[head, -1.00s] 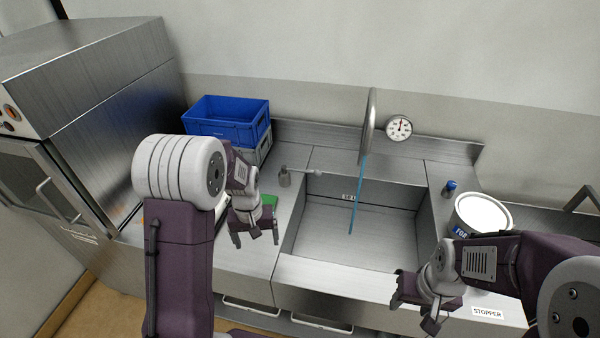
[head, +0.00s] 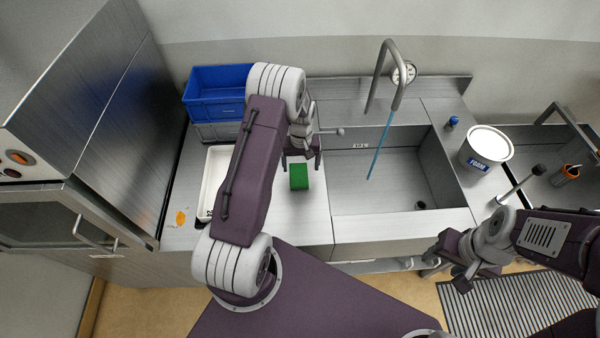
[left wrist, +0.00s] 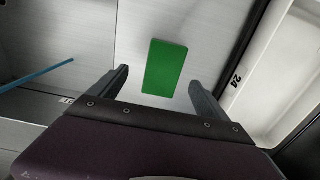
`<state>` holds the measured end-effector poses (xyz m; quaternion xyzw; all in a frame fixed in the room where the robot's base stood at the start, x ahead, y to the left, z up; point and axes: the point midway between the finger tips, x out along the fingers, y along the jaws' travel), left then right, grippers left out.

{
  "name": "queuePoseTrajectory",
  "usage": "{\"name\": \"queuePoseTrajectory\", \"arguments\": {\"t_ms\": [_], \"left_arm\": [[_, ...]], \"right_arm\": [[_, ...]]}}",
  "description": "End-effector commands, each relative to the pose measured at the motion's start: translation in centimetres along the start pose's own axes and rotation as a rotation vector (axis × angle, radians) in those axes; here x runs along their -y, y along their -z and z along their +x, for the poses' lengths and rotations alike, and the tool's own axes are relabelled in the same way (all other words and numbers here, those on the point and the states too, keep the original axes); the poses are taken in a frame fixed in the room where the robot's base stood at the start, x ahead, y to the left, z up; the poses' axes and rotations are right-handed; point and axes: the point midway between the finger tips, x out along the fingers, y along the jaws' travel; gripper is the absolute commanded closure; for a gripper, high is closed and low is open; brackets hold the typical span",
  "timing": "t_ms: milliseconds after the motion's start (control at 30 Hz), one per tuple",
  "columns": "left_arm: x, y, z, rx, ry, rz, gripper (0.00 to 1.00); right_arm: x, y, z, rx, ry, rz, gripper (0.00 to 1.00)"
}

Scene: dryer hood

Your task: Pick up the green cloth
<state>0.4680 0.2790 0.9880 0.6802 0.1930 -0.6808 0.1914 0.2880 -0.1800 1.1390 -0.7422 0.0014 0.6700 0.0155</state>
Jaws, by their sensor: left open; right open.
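The green cloth (head: 299,177) lies flat on the steel counter between a white tray and the sink. It shows as a green rectangle in the left wrist view (left wrist: 165,68). My left gripper (head: 301,161) is open and empty above the counter, just behind the cloth in the head view. In the left wrist view the cloth lies ahead of and between the two spread fingers (left wrist: 160,88), not touching them. My right gripper (head: 447,272) is open and empty in front of the counter's right part, below the sink's front edge.
A white tray (head: 212,172) is left of the cloth, partly hidden by my left arm. The sink (head: 375,188) with its faucet (head: 385,75) is to the right. Blue crate (head: 216,92) stands behind, the white tub (head: 487,147) at right. An orange scrap (head: 180,218) lies left.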

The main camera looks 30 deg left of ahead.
Motion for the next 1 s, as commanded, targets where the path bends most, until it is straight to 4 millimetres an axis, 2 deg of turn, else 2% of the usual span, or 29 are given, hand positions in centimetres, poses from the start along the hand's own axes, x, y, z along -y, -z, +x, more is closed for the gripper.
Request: {"name": "queuePoseTrajectory", "arguments": {"t_ms": [167,300,400,667,767,900,933,1000], "left_arm": [[0.2,0.1,0.8,0.004,0.001,-0.001,0.13],[0.6,0.6,3.0,0.004,0.001,0.001,0.13],[0.5,0.6,4.6,0.003,0.001,0.001,0.13],[0.5,0.7,5.3,0.0,0.0,0.001,0.13],[0.5,0.7,5.3,0.0,0.0,0.001,0.35],[0.5,0.7,5.3,0.0,0.0,0.001,0.74],[0.5,0.7,5.3,0.0,0.0,0.001,0.78],[0.5,0.7,5.3,0.0,0.0,0.001,0.78]], "right_arm": [[0.0,0.1,-0.9,0.0,0.0,0.0,0.47],[0.1,0.2,-2.3,0.0,0.0,0.0,0.47],[0.1,0.2,-2.5,0.0,0.0,0.0,0.47],[0.1,0.2,-2.4,0.0,0.0,0.0,0.47],[0.1,0.2,-2.4,0.0,0.0,0.0,0.47],[0.1,0.2,-2.4,0.0,0.0,0.0,0.47],[0.1,0.2,-2.4,0.0,0.0,0.0,0.47],[0.1,0.2,-2.4,0.0,0.0,0.0,0.47]]}}
